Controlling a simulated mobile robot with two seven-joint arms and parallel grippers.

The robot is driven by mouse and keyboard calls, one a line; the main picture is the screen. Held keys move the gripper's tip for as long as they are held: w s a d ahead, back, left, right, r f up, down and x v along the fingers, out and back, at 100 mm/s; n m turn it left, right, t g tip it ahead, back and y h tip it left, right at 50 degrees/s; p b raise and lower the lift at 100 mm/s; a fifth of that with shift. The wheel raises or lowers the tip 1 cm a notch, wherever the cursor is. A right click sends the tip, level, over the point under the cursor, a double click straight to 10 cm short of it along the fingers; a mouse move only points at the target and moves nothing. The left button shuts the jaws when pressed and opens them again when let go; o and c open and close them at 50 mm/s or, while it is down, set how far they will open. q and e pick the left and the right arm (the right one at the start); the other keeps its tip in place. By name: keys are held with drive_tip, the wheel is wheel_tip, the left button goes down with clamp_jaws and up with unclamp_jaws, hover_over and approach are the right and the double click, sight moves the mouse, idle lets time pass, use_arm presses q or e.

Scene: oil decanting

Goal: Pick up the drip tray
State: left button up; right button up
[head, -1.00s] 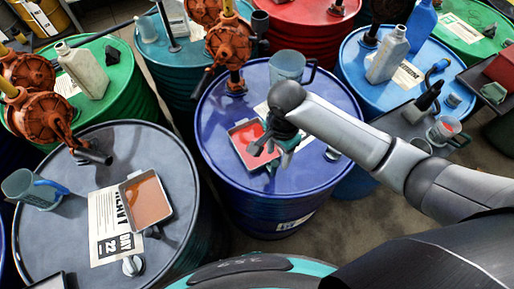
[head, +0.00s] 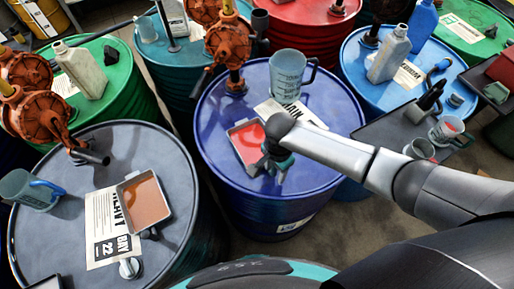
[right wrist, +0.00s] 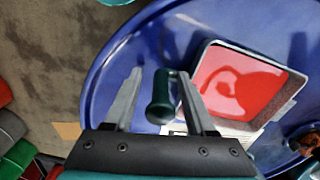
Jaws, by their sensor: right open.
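A small square drip tray (head: 231,136) with red liquid sits on the dark blue drum in the head view. It also shows in the right wrist view (right wrist: 287,104), right of the fingers. Its dark green handle (right wrist: 161,100) sticks out between my open right fingers, with visible gaps on both sides. My right gripper (head: 270,170) is over the tray's near side and hides the handle in the head view. A second drip tray (head: 122,193) with brown liquid lies on the grey drum at left. My left gripper is not in view.
A clear measuring jug (head: 288,75) and a label (head: 300,113) are behind the tray on the blue drum (head: 225,180). An orange pump (head: 229,45) stands at its back left edge. Several other drums surround it. Cups (head: 445,130) stand on a dark surface at right.

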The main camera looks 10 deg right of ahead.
drive_tip(key=shift+c, duration=0.2)
clamp_jaws()
drive_tip(key=shift+w, duration=0.1)
idle(1.0)
